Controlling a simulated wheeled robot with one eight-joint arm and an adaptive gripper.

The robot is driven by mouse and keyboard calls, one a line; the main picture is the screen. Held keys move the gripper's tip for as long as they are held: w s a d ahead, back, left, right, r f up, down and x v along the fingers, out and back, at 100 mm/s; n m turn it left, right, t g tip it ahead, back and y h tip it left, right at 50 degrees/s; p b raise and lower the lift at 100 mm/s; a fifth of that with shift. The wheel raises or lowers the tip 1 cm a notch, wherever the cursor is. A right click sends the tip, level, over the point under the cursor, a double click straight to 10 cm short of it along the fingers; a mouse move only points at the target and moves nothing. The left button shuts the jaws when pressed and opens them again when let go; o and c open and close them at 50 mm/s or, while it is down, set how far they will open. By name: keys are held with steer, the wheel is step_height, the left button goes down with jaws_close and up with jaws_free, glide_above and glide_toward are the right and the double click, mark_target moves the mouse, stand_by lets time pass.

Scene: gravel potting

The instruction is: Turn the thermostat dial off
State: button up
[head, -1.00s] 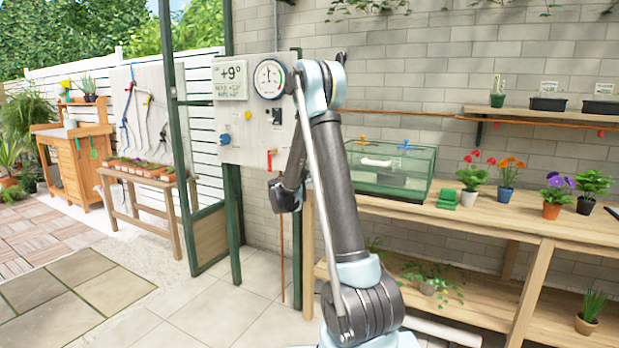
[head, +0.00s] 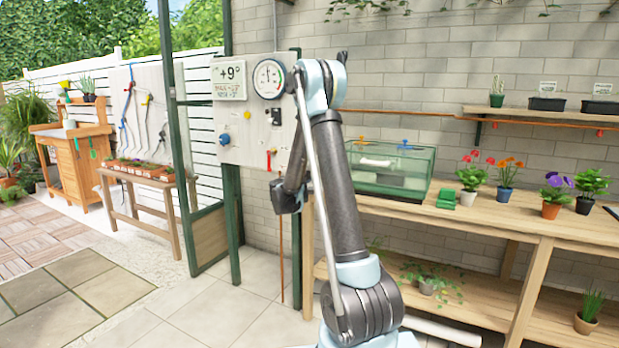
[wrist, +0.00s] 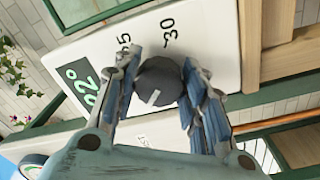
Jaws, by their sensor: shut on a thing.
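The thermostat dial (wrist: 158,82), a dark grey round knob with a white pointer mark, sits on a white plate (wrist: 205,45) in the wrist view. The plate carries the numbers 25 and 30 and a green display (wrist: 80,84) reading about 22°. The pointer mark faces down and slightly left in the picture, away from the numbers, toward small lettering too blurred to read. My gripper (wrist: 161,88) is shut on the dial, one blue-padded finger on each side. In the head view I cannot make out the dial or my fingertips.
Wooden framing (wrist: 277,55) stands close to the plate's right edge in the wrist view. In the head view a panel (head: 244,150) with a gauge (head: 269,79) hangs left of my arm. A potting bench (head: 470,218) with a glass case (head: 392,168) and potted flowers stands right.

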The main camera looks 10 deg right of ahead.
steer(key=n, duration=0.4)
steer(key=shift+n, duration=0.3)
steer(key=n, duration=0.3)
steer(key=shift+n+y, duration=0.3)
steer(key=shift+n, duration=0.1)
steer(key=n, duration=0.3)
steer(key=shift+n, duration=0.3)
steer(key=shift+s+n, duration=0.1)
steer(key=shift+n, duration=1.6)
steer(key=o, duration=1.1)
